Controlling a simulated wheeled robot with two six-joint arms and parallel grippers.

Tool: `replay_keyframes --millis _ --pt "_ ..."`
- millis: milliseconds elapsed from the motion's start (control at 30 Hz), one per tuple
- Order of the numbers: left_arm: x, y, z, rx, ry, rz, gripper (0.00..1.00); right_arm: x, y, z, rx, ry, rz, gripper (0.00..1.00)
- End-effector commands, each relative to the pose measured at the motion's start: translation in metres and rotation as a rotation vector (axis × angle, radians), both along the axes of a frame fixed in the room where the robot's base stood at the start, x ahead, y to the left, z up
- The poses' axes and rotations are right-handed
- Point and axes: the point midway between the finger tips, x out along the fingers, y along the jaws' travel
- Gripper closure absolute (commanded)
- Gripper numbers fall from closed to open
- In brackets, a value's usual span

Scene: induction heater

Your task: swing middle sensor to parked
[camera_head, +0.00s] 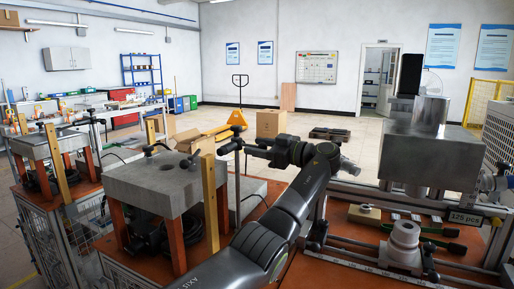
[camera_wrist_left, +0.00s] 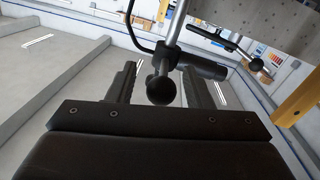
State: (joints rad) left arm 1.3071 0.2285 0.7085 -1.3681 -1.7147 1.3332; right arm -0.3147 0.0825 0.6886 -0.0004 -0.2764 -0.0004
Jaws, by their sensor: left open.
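The middle sensor (camera_head: 229,147) is a dark cylinder on a thin upright post (camera_head: 237,180), beside the grey block in the middle of the head view. In the left wrist view its black cylinder (camera_wrist_left: 207,67) lies across a silver rod (camera_wrist_left: 175,28), with a black ball knob (camera_wrist_left: 161,90) at the rod's near end. My left gripper (camera_head: 254,148) is open; in the wrist view its two fingers (camera_wrist_left: 160,87) stand on either side of the knob. I cannot tell whether either finger touches it. My right gripper is not in view.
A grey block (camera_head: 150,185) on orange legs stands left of my arm, with a yellow upright bar (camera_head: 210,200) at its corner. A metal housing (camera_head: 425,150) stands at the right. A light grey fitting (camera_head: 404,240) stands below it.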

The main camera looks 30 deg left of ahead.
Motion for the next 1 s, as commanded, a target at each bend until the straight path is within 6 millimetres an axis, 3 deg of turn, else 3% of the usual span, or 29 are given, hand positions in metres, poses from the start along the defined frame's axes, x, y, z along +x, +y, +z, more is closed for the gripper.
replay_keyframes --millis 200,400,667,1000 --pt "0.002 -0.038 -0.002 -0.001 0.001 -0.003 0.54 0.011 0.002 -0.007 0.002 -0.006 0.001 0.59" --pt "0.002 -0.062 -0.001 0.0 -0.001 -0.001 0.54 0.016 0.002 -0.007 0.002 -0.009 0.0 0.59" --pt "0.002 -0.067 0.0 0.0 -0.001 0.0 0.54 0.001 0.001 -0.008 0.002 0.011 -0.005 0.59" --pt "0.002 -0.067 0.001 0.0 -0.001 0.0 0.54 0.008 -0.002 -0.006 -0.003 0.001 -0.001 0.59"
